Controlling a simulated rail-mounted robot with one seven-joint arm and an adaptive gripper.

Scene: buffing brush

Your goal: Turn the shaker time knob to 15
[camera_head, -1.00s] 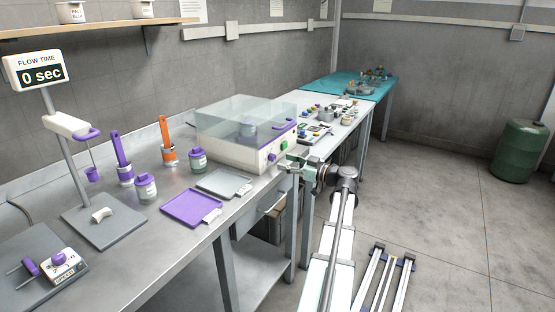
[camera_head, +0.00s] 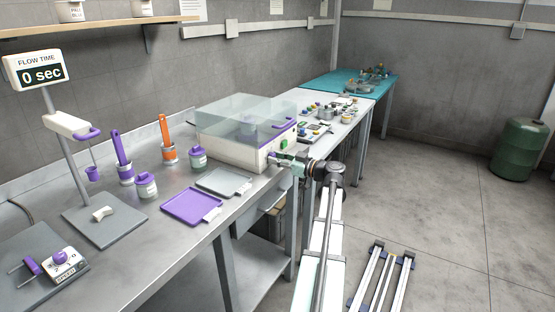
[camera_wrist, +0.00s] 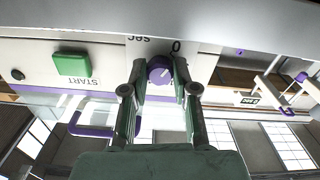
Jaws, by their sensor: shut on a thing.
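The shaker (camera_head: 232,151) is a white box with a clear lid on the metal bench in the head view. Its purple time knob (camera_wrist: 160,68) shows in the wrist view, with an upside-down "0" and "sec" printed by it. A pale pointer mark on the knob is small. My gripper (camera_wrist: 161,74) is shut on the knob, with one green finger on each side. In the head view my gripper (camera_head: 281,160) is at the shaker's front right corner and hides the knob. The green START button (camera_wrist: 72,64) is left of my gripper in the wrist view.
A purple handle (camera_wrist: 76,124) runs near the START button. A grey tray (camera_head: 222,182) and a purple tray (camera_head: 190,206) lie in front of the shaker. A teal table (camera_head: 338,84) with small items stands behind. The floor to the right is mostly clear.

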